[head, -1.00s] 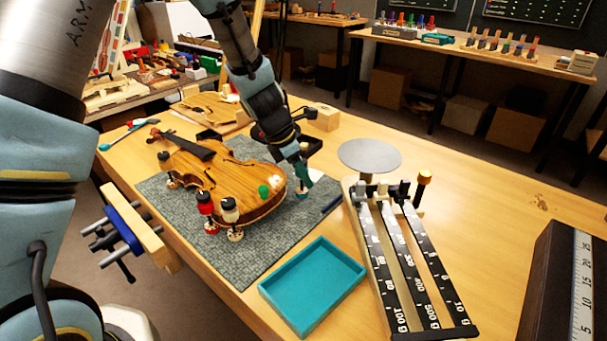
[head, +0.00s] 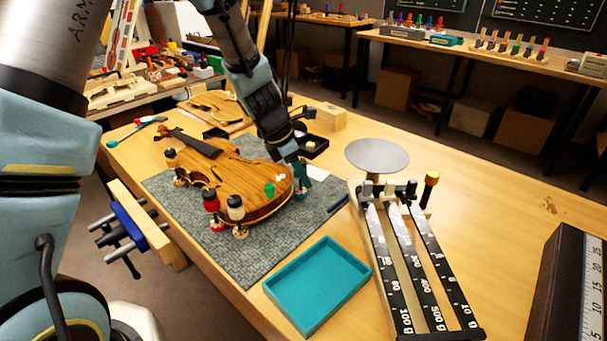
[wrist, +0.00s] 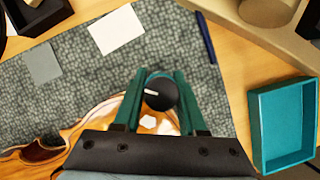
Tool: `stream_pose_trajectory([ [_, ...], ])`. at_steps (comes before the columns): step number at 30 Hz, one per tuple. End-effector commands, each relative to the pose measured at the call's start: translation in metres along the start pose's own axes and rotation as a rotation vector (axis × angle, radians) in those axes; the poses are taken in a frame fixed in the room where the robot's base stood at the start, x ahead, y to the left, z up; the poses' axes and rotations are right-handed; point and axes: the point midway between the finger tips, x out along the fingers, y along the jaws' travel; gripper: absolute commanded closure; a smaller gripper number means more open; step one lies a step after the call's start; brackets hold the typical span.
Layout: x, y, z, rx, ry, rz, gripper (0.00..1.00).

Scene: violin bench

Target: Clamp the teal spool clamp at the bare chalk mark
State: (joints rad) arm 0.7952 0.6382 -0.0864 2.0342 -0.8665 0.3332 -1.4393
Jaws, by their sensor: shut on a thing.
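The violin body (head: 225,177) lies on the grey mat, and its edge shows in the wrist view (wrist: 105,112). My gripper (head: 303,176) is at the violin's right edge, fingers pointing down. In the wrist view its green fingers are shut on a clamp with a dark round knob (wrist: 160,92) and a white line on it. In the head view a teal bit of this spool clamp (head: 300,195) shows under the fingertips. It is at the violin's rim; I cannot tell whether it grips the edge. I cannot make out the chalk mark with certainty.
A teal tray (head: 318,285) and a balance (head: 378,157) are to the right. A dark pen (wrist: 206,37) lies at the mat's edge.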

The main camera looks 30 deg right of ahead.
Motion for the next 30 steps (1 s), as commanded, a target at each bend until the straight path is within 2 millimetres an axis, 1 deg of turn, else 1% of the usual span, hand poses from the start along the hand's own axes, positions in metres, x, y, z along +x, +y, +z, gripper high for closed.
stream_pose_trajectory([
  [18, -0.004, 0.003, -0.011, -0.001, 0.000, 0.000, 1.00],
  [30, -0.005, 0.003, -0.012, -0.001, 0.000, 0.000, 1.00],
])
